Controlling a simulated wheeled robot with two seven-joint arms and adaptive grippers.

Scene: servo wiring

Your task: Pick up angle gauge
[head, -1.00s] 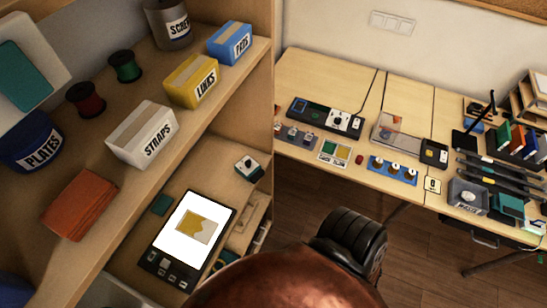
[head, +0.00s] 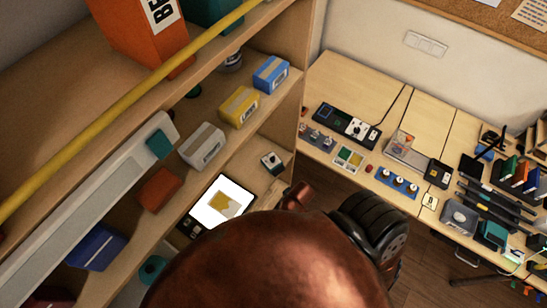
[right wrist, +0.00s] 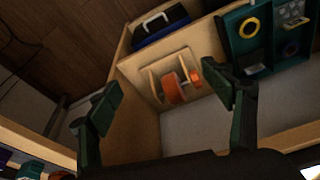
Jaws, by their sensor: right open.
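I cannot pick out an angle gauge with certainty. A small pale box with a dark round knob (head: 272,162) sits on the lower shelf in the head view, right of a lit tablet (head: 222,202); I cannot tell whether it is the gauge. My right gripper (right wrist: 165,90) shows in the right wrist view with its two dark green fingers wide apart and nothing between them. Beyond the fingers is a wooden holder with orange rolls (right wrist: 174,86). My left gripper is not in view.
Shelves hold a yellow box (head: 239,105), a blue box (head: 271,73) and a white box (head: 202,146). A yellow bar (head: 120,108) crosses above them. A wooden desk (head: 345,78) with devices stands at right. Dark teal trays (right wrist: 240,40) lie beyond the right gripper.

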